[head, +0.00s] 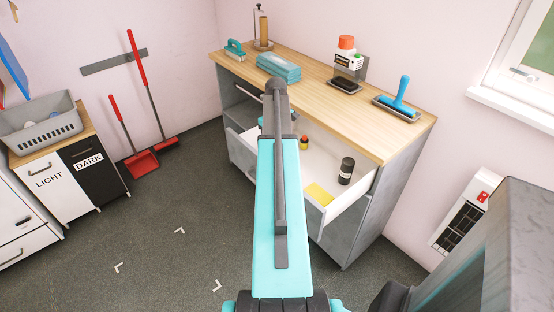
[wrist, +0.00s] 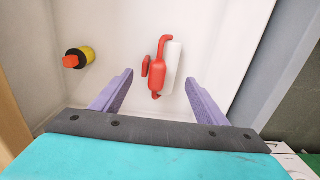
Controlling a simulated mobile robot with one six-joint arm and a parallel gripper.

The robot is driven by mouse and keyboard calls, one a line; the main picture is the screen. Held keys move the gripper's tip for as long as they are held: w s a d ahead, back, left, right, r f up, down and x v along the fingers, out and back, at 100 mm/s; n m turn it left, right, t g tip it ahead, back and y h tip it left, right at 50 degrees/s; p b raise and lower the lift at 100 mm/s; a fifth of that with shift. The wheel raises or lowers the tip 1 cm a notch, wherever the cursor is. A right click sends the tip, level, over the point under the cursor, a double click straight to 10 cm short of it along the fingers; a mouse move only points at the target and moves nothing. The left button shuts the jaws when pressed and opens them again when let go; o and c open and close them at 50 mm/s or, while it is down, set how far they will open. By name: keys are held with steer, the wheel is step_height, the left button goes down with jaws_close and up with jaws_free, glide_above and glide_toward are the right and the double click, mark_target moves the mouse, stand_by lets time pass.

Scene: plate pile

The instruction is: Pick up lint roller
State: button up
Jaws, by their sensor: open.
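The lint roller (wrist: 172,68), a white roll with a red frame and handle, lies on the white bottom of an open drawer (wrist: 225,20) in the wrist view. A small separate-looking red piece (wrist: 146,66) shows just left of it. My gripper (wrist: 159,80) is open, with its two purple fingers on either side of the roller in the picture and nothing held. The fingers look above the drawer bottom; I cannot tell how far. In the head view my arm hides the roller and the gripper.
The open drawer (head: 346,213) also holds a black bottle (head: 347,172), a yellow cloth or sponge (head: 318,194) and a small red-and-yellow bottle (wrist: 86,56). Its walls rise around them. The wooden countertop (head: 325,98) above carries a blue-handled tool (head: 402,95) and several other items.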

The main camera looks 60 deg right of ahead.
steer(key=shift+s+f+p, duration=0.2)
steer(key=shift+f+p, duration=0.1)
steer(key=shift+f, duration=0.5)
steer(key=shift+s+d+f+p, duration=0.1)
steer(key=shift+f+p, duration=0.2)
steer(key=shift+f, duration=1.5)
steer(key=c, duration=1.2)
steer(key=shift+c, duration=0.2)
steer(key=shift+r, duration=0.2)
steer(key=shift+r+b, duration=0.65)
steer(key=shift+r, duration=4.2)
